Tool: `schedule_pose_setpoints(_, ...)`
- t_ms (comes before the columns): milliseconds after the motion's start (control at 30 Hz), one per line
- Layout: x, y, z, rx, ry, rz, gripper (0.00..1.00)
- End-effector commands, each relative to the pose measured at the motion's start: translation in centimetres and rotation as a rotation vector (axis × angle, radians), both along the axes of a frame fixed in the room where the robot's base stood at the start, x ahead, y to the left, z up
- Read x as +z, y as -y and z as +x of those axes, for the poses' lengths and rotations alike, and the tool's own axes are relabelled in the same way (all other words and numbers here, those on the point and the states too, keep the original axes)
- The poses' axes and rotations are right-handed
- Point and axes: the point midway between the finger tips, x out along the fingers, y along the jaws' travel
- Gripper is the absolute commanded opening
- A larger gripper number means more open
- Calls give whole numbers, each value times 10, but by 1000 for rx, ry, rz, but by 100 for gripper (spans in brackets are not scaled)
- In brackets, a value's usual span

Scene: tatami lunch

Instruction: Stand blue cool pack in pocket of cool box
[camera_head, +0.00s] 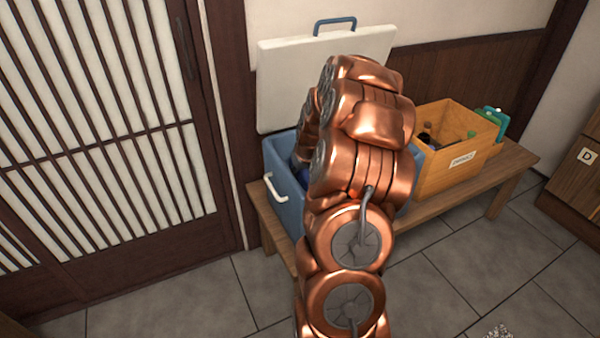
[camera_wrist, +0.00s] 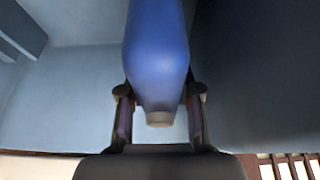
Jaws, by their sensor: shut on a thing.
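The cool box (camera_head: 284,211) is blue with a raised white lid (camera_head: 290,84) and a white side handle. It stands on a wooden bench, largely hidden behind my copper arm. In the wrist view, the blue cool pack (camera_wrist: 157,55) is between the two fingers of my gripper (camera_wrist: 160,105), which is shut on it. Its narrow, pale end points toward the gripper. Pale blue box walls (camera_wrist: 75,90) surround it. My gripper is hidden in the head view. I cannot tell whether the pack touches the box floor or sits in a pocket.
A wooden crate (camera_head: 428,180) with bottles stands right of the cool box on the bench (camera_head: 515,160). A green item (camera_head: 495,120) stands beyond it. A dark area (camera_wrist: 260,70) fills the right of the wrist view. Open tiled floor lies in front.

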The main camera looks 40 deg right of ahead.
Motion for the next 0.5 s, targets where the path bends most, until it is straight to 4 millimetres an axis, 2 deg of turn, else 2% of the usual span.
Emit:
schedule_pose_setpoints(267, -1, 0, 0, 0, 1, 0, 0)
schedule_pose_setpoints(500, -12, 0, 0, 0, -1, 0, 0)
